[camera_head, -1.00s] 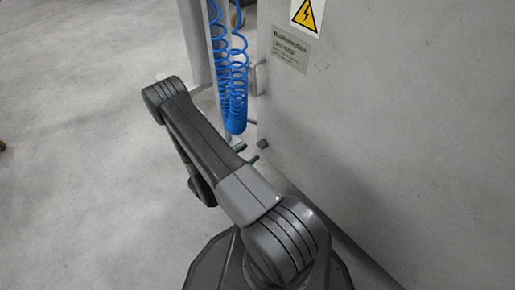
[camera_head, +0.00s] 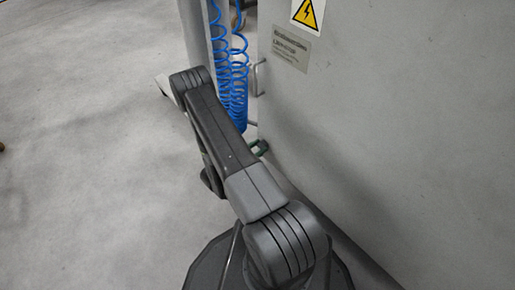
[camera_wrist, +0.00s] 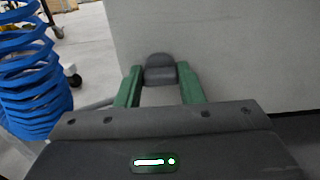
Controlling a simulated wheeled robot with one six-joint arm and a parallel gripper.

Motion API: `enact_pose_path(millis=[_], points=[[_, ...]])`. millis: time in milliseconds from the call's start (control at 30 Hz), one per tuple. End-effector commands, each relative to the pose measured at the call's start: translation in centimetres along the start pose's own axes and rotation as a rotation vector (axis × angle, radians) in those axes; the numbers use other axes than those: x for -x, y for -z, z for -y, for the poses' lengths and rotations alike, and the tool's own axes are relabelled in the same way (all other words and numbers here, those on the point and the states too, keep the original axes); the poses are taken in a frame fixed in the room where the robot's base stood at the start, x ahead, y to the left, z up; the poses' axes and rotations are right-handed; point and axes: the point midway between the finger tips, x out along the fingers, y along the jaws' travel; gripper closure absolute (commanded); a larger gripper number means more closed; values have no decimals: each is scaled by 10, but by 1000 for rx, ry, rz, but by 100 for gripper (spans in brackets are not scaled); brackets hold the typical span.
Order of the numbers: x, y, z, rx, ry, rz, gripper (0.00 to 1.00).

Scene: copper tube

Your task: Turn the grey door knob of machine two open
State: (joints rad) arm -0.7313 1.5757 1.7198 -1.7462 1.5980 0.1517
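The grey door knob (camera_wrist: 160,66) sticks out from the light grey machine panel in the wrist view. It has a rounded back part and a short bar in front. My gripper (camera_wrist: 160,75) is open, with one green finger on each side of the knob. A gap shows between the left finger and the knob; the right finger is closer, and I cannot tell whether it touches.
Blue coiled hoses (camera_head: 232,80) hang close to the left of my gripper and also show in the wrist view (camera_wrist: 28,75). A pale post (camera_head: 194,35) stands behind my arm. A metal handle (camera_head: 257,78) is on the panel's edge. Open floor (camera_head: 80,160) lies to the left.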

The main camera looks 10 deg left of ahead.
Motion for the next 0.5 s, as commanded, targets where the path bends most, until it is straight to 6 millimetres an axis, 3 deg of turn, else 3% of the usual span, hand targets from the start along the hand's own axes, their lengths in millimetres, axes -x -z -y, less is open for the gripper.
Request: enact_pose_path(millis=[500], points=[[0,2,0,-94,1,0,88]])
